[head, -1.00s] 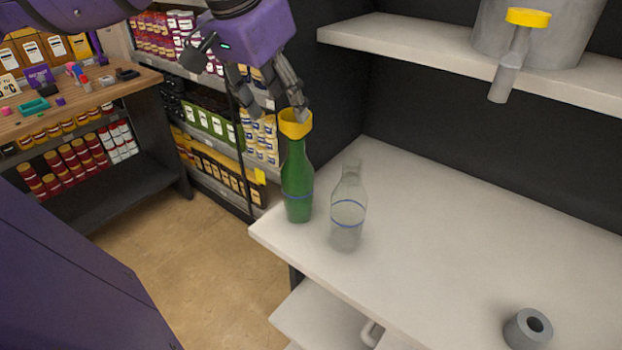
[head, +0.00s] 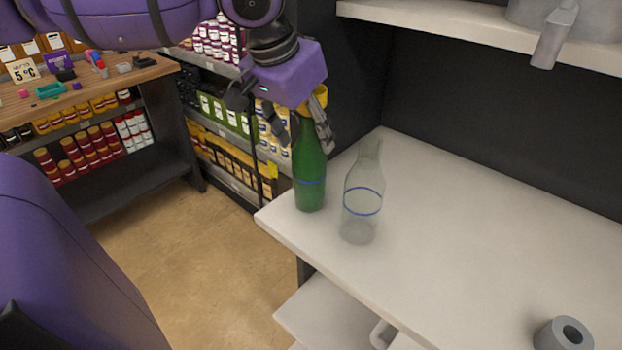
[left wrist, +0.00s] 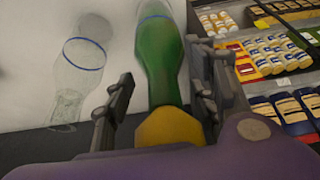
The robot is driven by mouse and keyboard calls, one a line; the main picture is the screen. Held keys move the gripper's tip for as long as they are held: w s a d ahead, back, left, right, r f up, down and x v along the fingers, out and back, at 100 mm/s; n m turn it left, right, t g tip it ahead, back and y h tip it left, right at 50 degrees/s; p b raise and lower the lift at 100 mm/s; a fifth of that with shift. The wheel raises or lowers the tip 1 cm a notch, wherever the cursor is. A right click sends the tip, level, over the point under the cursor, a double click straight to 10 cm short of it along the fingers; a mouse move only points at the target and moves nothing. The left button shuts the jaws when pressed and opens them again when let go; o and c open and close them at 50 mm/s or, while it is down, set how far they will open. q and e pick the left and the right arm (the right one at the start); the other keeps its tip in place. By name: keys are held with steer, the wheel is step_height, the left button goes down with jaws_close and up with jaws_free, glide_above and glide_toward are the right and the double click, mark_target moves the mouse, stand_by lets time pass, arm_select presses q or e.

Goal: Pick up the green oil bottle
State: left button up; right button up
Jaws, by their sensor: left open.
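The green oil bottle (head: 309,178) with a yellow cap stands upright near the left corner of the white worktop (head: 480,220). My left gripper (head: 308,130) is open at the bottle's upper part, with fingers on either side of the neck in the head view. In the left wrist view the green bottle (left wrist: 160,62) and its yellow cap (left wrist: 170,127) lie between the two open fingers (left wrist: 165,105), with a visible gap on the left. My right gripper is in neither view.
A clear glass bottle (head: 360,205) with a blue line stands close to the right of the green one. A grey ring-shaped part (head: 563,335) sits at the worktop's lower right. A shelf (head: 470,32) overhangs the back. The worktop's middle is clear.

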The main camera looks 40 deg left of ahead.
arm_select(q)
steer(key=shift+r, duration=0.1)
steer(key=shift+c, duration=0.6)
steer(key=shift+s, duration=0.1)
jaws_close()
